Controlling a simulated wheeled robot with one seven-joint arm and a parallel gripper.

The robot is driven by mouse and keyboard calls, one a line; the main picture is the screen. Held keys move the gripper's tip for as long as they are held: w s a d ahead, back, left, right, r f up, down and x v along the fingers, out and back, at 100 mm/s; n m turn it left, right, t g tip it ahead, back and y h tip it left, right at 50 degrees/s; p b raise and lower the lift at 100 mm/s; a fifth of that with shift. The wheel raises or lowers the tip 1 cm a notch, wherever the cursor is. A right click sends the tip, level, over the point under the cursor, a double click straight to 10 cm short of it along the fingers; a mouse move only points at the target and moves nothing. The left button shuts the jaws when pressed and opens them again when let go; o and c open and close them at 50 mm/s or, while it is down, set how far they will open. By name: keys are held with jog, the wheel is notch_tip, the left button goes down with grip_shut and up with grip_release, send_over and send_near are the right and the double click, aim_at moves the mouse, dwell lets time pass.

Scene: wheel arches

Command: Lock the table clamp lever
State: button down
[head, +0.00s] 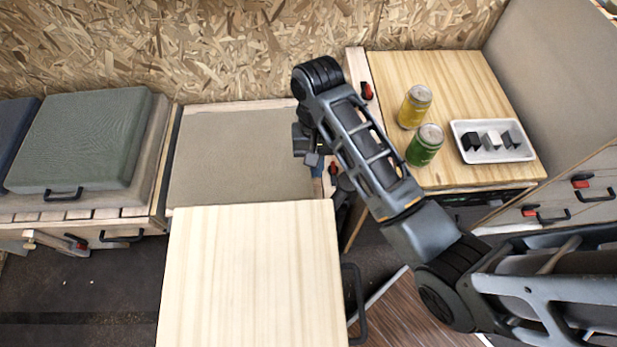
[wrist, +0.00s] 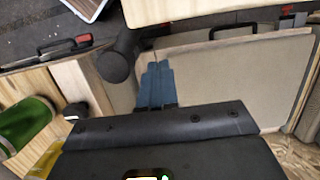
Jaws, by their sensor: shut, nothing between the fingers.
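The light wooden table (head: 250,270) stands in the front middle of the head view. Its edge also crosses the top of the wrist view (wrist: 190,8). A dark rod with a round end (wrist: 115,67), which looks like the clamp lever, shows under that edge in the wrist view. I cannot tell its angle or whether it is locked. My gripper (wrist: 157,70) is shut and empty, its bluish fingertips together just right of the rod's round end. Contact cannot be told. In the head view my gripper (head: 312,160) hangs beyond the table's far right corner, partly hidden by my arm.
A wooden counter (head: 440,80) at the right holds a yellow can (head: 414,106), a green can (head: 424,146) and a white tray (head: 492,141) of small blocks. A beige bench panel (head: 240,160) lies behind the table. A green cushion (head: 85,140) is at the left.

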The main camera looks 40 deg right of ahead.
jog(key=f, duration=0.4)
jog(key=s+a+f, duration=0.1)
jog(key=f, duration=0.4)
jog(key=s+f+b, duration=0.1)
jog(key=f, duration=0.3)
jog(key=shift+s+a+f, duration=0.15)
jog(key=shift+a, duration=0.15)
jog(key=shift+a+f+g+h, duration=0.15)
jog(key=shift+f+g+h, duration=0.35)
jog(key=shift+f+h, duration=0.1)
jog(key=p+v, duration=0.4)
jog(key=v, duration=1)
